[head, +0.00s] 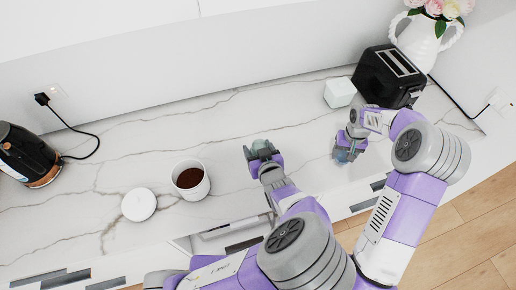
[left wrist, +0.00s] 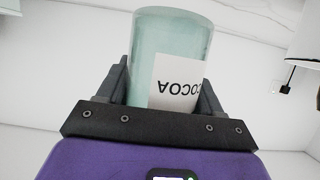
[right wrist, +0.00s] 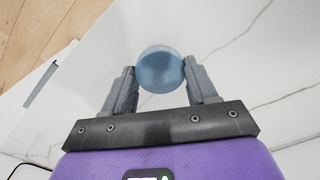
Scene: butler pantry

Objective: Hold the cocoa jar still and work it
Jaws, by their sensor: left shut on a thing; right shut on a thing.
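The cocoa jar (left wrist: 170,35) is pale green glass with a white label reading COCOA, upside down in the left wrist view. My left gripper (head: 262,150) is shut around its sides, and the jar (head: 260,144) shows just beyond the fingers in the head view. My right gripper (head: 346,150) is shut on a round, bluish, see-through piece (right wrist: 160,70), which looks like a lid or stopper. It is apart from the jar, to its right over the counter. Whether the jar's mouth is open cannot be seen.
A white canister (head: 191,192) of brown powder stands left of the jar, with a round white lid (head: 139,205) beside it. A white box (head: 339,93), a black toaster (head: 388,76) and a flower vase (head: 418,45) are at back right. A kettle (head: 28,155) is far left.

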